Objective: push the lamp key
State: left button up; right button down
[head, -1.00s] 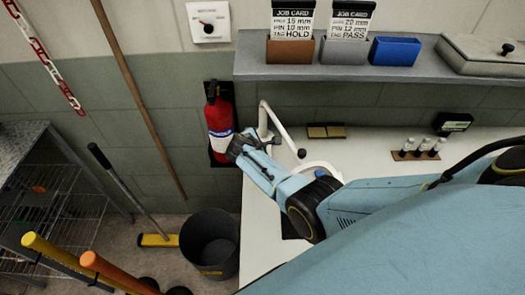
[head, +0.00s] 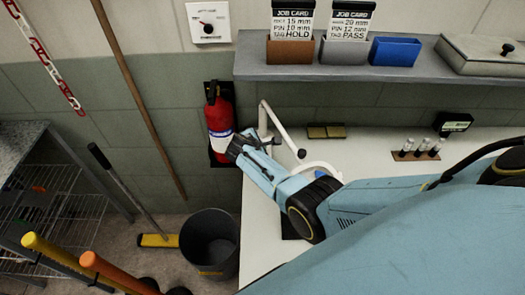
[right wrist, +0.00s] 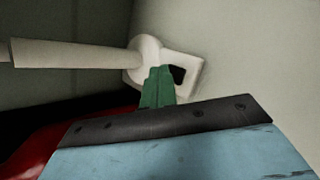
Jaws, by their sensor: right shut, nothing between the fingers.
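A white jointed lamp arm (head: 281,130) stands at the left end of the white bench, against the wall. In the right wrist view the white arm (right wrist: 75,54) runs to a pale plate (right wrist: 196,84) with a dark square key (right wrist: 178,75). My right gripper (head: 240,147) reaches left over the bench, beside the lamp arm. Its green fingers (right wrist: 157,88) are shut and empty. In the right wrist view they overlap the plate's lower left, just left of the dark key; whether they touch is unclear. In the head view my gripper hides the plate and key. My left gripper is out of view.
A red fire extinguisher (head: 219,118) hangs on the wall right behind my right gripper. A shelf (head: 300,73) with job-card holders runs above the bench (head: 375,150). Small vials (head: 420,150) stand at the right. A dark bin (head: 210,240) is on the floor below.

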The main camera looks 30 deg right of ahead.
jog(key=shift+f, duration=0.1)
dwell(0.4)
jog(key=shift+f+b, duration=0.35)
jog(key=shift+f, duration=0.2)
dwell(0.4)
jog(key=shift+r, duration=0.1)
jog(key=shift+r+p, duration=0.55)
jog(key=shift+p, duration=0.05)
notch_tip(320, 180, up, 6)
jog(key=p, duration=0.6)
